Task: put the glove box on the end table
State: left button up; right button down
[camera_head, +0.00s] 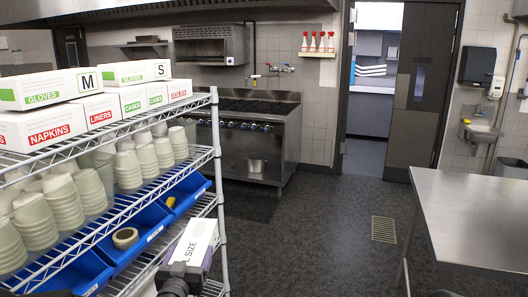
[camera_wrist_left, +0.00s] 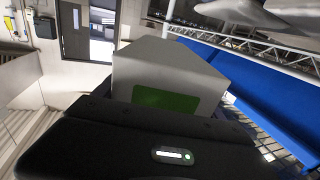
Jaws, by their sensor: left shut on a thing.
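A white glove box (camera_head: 196,240) with dark "L SIZE" lettering is at the bottom centre of the head view, beside the lower right end of the wire rack. My left gripper (camera_head: 188,268) is shut on it. In the left wrist view the box (camera_wrist_left: 165,65) rises tilted beyond the dark gripper body, with a green panel on its near face. The fingertips are mostly hidden. A bare steel table (camera_head: 475,215) stands at the right of the head view; I cannot tell whether it is the end table. My right gripper is not clearly visible.
The wire rack (camera_head: 216,160) fills the left, with other glove boxes (camera_head: 45,88), stacked cups (camera_head: 65,200) and blue bins (camera_head: 160,218). A stove (camera_head: 255,135) stands at the back. Dark floor (camera_head: 310,230) is clear between rack and table.

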pick_arm(q)
jog(key=s+f+y, duration=0.1)
jog(key=s+f, duration=0.5)
jog(key=s, duration=0.3)
jog(key=shift+f+n, duration=0.25)
jog(key=shift+n, duration=0.05)
jog(key=shift+w+d, duration=0.1)
